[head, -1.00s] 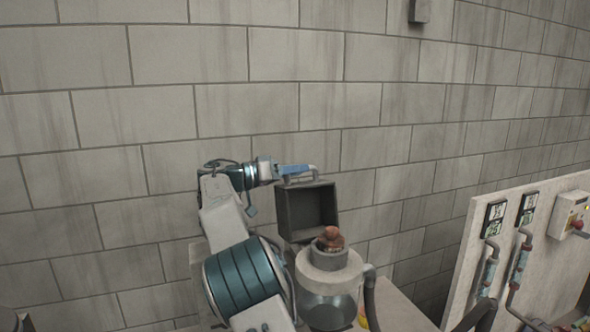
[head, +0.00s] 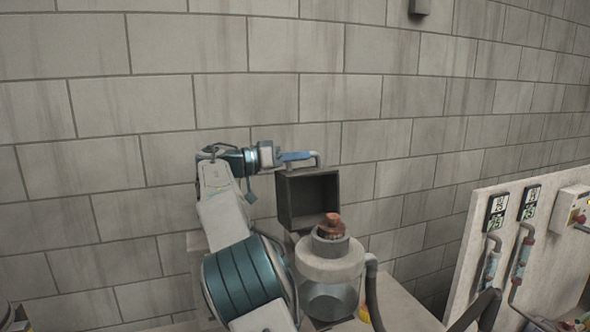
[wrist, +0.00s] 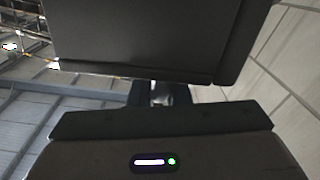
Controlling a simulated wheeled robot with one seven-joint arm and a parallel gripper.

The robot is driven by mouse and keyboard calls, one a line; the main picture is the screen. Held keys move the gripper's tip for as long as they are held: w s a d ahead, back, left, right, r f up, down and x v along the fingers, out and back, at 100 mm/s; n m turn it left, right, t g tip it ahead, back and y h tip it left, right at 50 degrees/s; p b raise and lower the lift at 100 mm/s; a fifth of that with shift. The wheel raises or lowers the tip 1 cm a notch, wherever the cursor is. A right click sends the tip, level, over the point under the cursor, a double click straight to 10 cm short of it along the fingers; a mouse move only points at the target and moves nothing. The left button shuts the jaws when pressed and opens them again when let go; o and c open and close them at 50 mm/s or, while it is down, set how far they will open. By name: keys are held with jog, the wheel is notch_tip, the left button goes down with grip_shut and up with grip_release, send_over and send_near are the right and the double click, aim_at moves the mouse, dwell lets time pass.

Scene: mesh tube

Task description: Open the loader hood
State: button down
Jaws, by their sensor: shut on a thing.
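The loader hood (head: 306,199) is a dark grey box shape behind the round machine, its hollow inside facing me in the head view. A grey bar handle (head: 317,158) stands at its top edge. My gripper (head: 300,156) reaches it from the left at the top, shut on the handle. In the wrist view the hood's dark flat panel (wrist: 140,35) fills the upper part. My gripper's fingers (wrist: 160,93) meet a small metal piece just below that panel; the contact is partly hidden.
A pale round machine with a glass lower part (head: 330,262) stands in front of the hood, with a reddish-brown piece (head: 331,226) on top. A panel with pipes and gauges (head: 520,235) stands at the right. A block wall (head: 400,110) is behind.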

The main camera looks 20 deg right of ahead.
jog(key=shift+s+m+b, duration=0.4)
jog(key=shift+s+b, duration=0.2)
jog(key=shift+b, duration=0.3)
jog(key=shift+s+r, duration=0.25)
jog(key=shift+r, duration=0.1)
jog(key=c, duration=1.4)
grip_release()
jog(key=s+a, duration=0.1)
jog(key=a, duration=1.2)
jog(key=shift+a, duration=0.35)
